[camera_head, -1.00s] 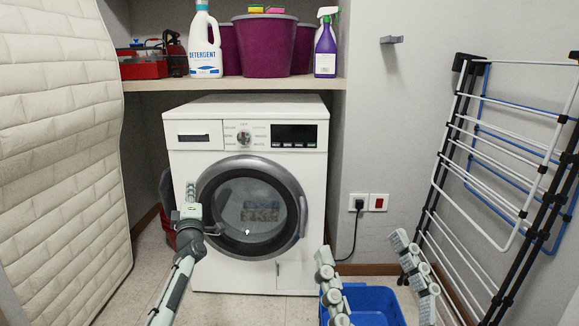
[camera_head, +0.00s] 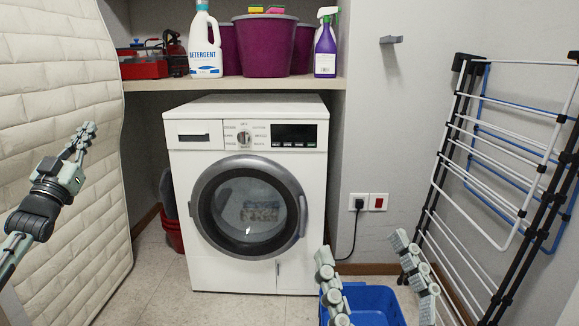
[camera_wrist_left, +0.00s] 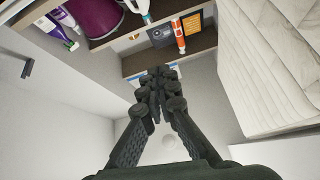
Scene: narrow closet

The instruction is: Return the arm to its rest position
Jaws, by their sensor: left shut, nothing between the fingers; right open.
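My left gripper (camera_head: 88,130) is shut and empty, raised at the left in front of the quilted mattress. In the left wrist view its dark fingers (camera_wrist_left: 158,75) meet at the tips with nothing between them. My right gripper (camera_head: 362,246) is low in the head view, its two fingers wide apart and empty, above and around the blue bin. The white washing machine (camera_head: 210,240) stands in the middle with its round door (camera_head: 248,210) looking closed. No part of my left arm covers the machine.
The mattress (camera_head: 50,60) leans on the left wall. A shelf (camera_head: 150,85) above the washer holds a detergent bottle (camera_head: 205,45), purple buckets (camera_head: 270,48) and a spray bottle (camera_head: 325,45). A blue bin (camera_head: 375,300) and drying rack (camera_head: 500,170) stand at the right.

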